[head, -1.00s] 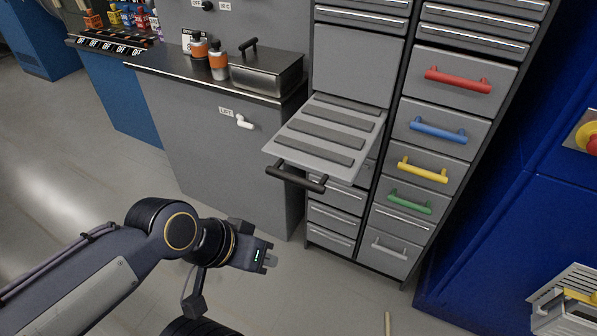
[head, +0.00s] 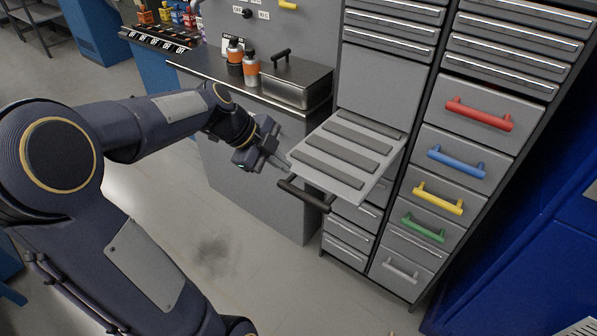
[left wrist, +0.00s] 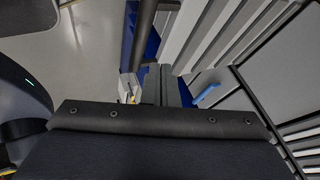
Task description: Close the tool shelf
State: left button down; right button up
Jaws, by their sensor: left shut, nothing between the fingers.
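The tool shelf (head: 345,158) is a flat grey board with dark strips, pulled out of the cabinet. Its black bar handle (head: 303,195) runs along its front edge. My left gripper (head: 284,166) is shut and empty, with its fingertips close to the shelf's front left corner, just beyond the handle's left end. I cannot tell whether they touch. In the left wrist view the shut fingers (left wrist: 166,85) point toward the handle (left wrist: 143,35), and the shelf's ribbed surface (left wrist: 215,30) lies to the right. My right gripper is not in view.
A grey cabinet with red (head: 479,114), blue (head: 456,161), yellow (head: 438,199) and green (head: 423,229) drawer handles stands right of the shelf. The floor before the shelf is clear.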

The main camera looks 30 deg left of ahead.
aim_at(306, 182)
pick_arm(q)
jog(key=p+x, duration=0.1)
jog(key=x, duration=0.8)
jog(key=shift+d+f, duration=0.15)
jog(key=shift+f, duration=0.05)
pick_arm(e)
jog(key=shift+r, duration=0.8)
pick_arm(q)
jog(key=shift+w, duration=0.1)
